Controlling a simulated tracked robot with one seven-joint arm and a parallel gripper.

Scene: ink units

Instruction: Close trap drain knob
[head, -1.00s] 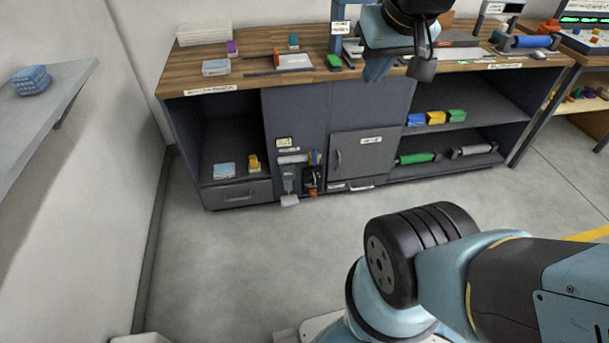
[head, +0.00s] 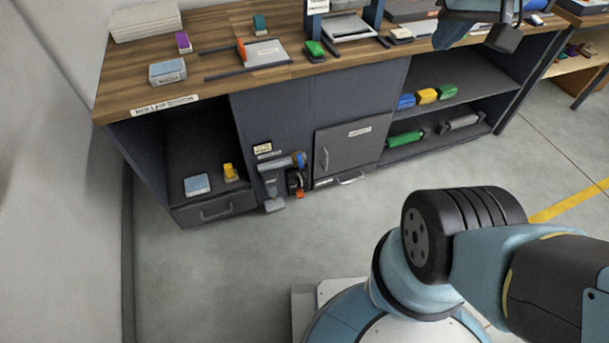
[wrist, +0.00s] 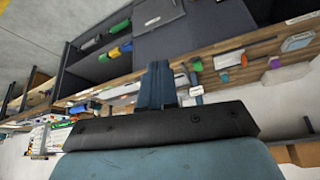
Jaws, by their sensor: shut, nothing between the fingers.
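A small unit is set into the bench front, low down beside the closed door. It has a grey horizontal cylinder (head: 281,163) with a blue end (head: 301,159), and a dark part with an orange lower end (head: 299,193). The trap drain knob seems to be among these parts, but they are too small to tell which one it is or how it is turned. My gripper (wrist: 157,68) is shut and empty in the wrist view, raised around bench-top height. In the head view its arm end is cut by the top edge, well away from the unit.
The wooden bench top (head: 215,30) carries boxes and a tray. A grey door (head: 352,147) and an open shelf (head: 440,110) with coloured cylinders are to the unit's right. A drawer (head: 215,209) is at its left. The floor (head: 230,280) before the bench is clear.

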